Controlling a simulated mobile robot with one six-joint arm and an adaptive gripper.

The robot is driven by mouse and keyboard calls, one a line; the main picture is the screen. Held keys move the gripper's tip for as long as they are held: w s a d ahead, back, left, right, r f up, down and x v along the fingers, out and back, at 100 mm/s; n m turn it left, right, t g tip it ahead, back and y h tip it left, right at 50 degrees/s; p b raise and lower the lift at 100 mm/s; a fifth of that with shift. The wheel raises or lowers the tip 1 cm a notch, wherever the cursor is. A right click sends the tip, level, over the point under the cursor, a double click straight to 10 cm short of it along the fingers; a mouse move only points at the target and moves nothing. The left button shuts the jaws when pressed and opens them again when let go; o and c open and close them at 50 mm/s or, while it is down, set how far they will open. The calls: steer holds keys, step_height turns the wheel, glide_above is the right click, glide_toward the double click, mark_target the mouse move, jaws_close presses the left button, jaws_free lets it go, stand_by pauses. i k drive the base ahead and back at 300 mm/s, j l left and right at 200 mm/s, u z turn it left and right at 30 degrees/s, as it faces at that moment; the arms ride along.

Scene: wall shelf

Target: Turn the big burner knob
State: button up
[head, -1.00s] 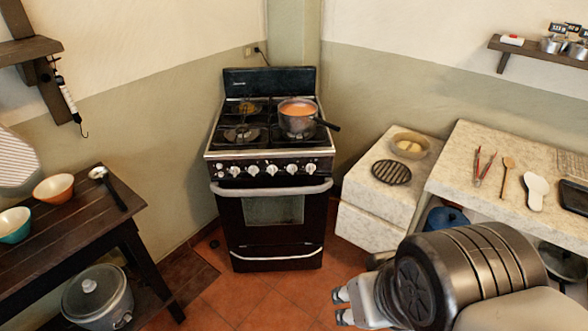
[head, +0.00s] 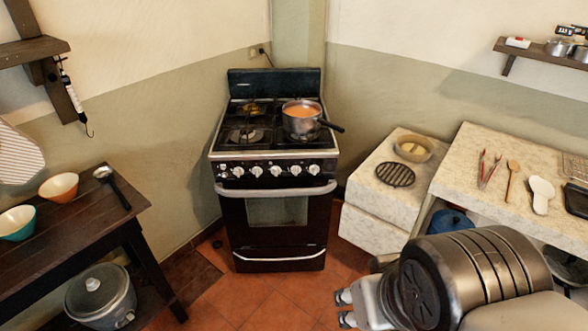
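The stove (head: 285,210) stands in the corner. A row of several pale knobs (head: 275,171) runs along its front panel, below the cooktop and above the oven handle. They look alike in size from here, so I cannot tell which one is the big burner knob. My gripper (head: 346,308) is at the lower right, low in front of the stove and well apart from the knobs. Its two fingertips are apart with nothing between them.
A dark wooden table (head: 65,222) with bowls and a ladle stands at left, a lidded cooker (head: 100,295) beneath it. A stone counter (head: 468,172) with utensils is at right, beside a lower block (head: 372,212). The tiled floor (head: 255,300) before the stove is clear.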

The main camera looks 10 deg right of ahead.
mark_target(295, 170)
steer(key=i+j, duration=1.5)
steer(key=l+u, duration=0.2)
steer(key=l, duration=1.35)
steer(key=l+u, duration=0.2)
steer(key=l, duration=1.35)
